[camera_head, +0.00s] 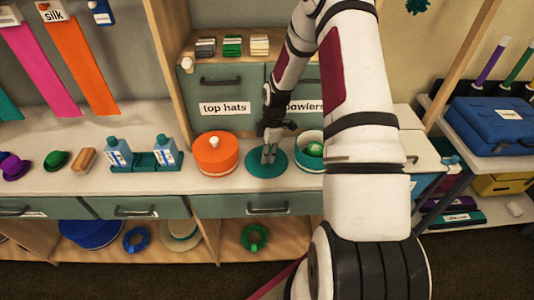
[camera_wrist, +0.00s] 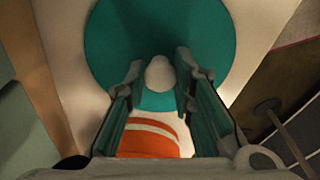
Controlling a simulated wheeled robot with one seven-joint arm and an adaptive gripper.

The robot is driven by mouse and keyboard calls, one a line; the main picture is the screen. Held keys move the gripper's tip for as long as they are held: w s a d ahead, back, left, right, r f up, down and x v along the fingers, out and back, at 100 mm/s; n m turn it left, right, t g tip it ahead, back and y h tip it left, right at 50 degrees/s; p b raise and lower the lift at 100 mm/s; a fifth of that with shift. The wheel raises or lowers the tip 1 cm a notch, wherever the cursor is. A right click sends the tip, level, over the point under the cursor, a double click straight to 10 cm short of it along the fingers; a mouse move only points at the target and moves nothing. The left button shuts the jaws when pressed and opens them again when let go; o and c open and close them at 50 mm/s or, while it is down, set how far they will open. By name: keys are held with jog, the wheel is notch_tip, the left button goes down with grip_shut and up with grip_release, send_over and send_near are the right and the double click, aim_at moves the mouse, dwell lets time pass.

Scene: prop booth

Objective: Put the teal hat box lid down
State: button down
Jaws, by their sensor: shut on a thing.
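The teal hat box lid (camera_head: 255,165) is a flat round disc at the counter's front, between the orange hat box (camera_head: 216,158) and the open teal hat box (camera_head: 304,158). My gripper (camera_head: 268,156) points down over the lid's middle. In the wrist view, the fingers (camera_wrist: 160,68) are on either side of the lid's white knob (camera_wrist: 159,74) and shut on it. The teal lid (camera_wrist: 205,28) spreads around them there. I cannot tell whether its underside touches the counter. The open box shows something green inside; my arm hides its right part.
The pale counter (camera_head: 90,187) holds two blue-white bottles on a teal tray (camera_head: 155,161), a brush-like block (camera_head: 83,159) and small hats at left. Drawers labelled "top hats" (camera_head: 224,108) and "bowlers" stand behind. A blue case (camera_head: 495,125) sits on a right-hand shelf.

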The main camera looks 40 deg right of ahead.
jog(key=shift+f, duration=0.1)
jog(key=c, duration=1.4)
grip_release()
jog(key=shift+o, duration=0.2)
